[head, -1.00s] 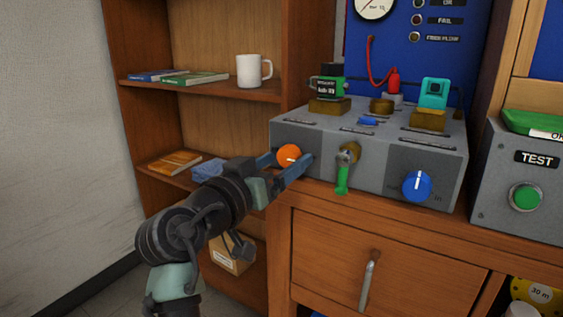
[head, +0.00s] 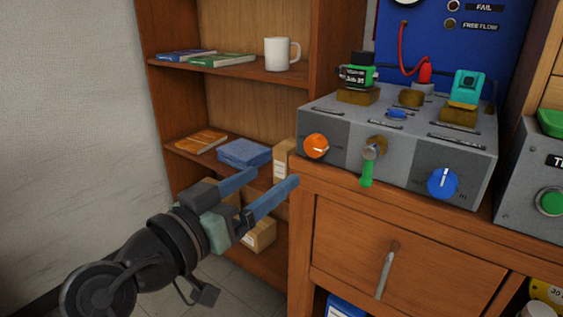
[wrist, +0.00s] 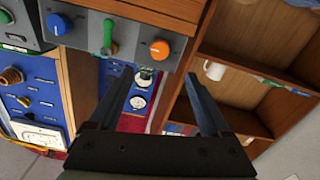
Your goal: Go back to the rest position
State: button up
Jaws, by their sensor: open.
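My gripper (head: 273,184) is open and empty, with its two blue fingers apart in the head view. It is in the air to the left of the grey test bench (head: 405,157), clear of the orange knob (head: 316,146). In the wrist view, the open fingers (wrist: 158,80) reach up with nothing between them. The orange knob (wrist: 160,49), green lever (wrist: 108,38) and blue knob (wrist: 59,24) show at the upper left there.
A wooden shelf (head: 235,67) with a white mug (head: 282,54), books and a folded blue cloth (head: 243,153) stands behind my gripper. The wooden drawer cabinet (head: 350,245) is to its right. A white wall (head: 75,110) is on the left.

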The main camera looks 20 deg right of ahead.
jog(key=shift+s+a, duration=0.25)
jog(key=shift+a, duration=0.1)
jog(key=s+a+r+n+t+y, duration=0.1)
jog(key=a+r+n+t+y, duration=0.3)
jog(key=r+t+y, duration=0.7)
jog(key=s+a+r+n+t+y+p, duration=0.1)
jog(key=s+a+r+n+t+y, duration=0.15)
jog(key=s+r, duration=0.45)
jog(key=s+a+r+n+t+y+p, duration=0.1)
jog(key=s+r+n+t, duration=0.3)
jog(key=r, duration=0.6)
notch_tip(320, 180, up, 34)
jog(key=m+g+p, duration=0.1)
jog(key=m+p, duration=0.1)
jog(key=p, duration=3.2)
jog(key=shift+s+a+p, duration=0.2)
jog(key=shift+s+p, duration=0.2)
jog(key=shift+s, duration=0.05)
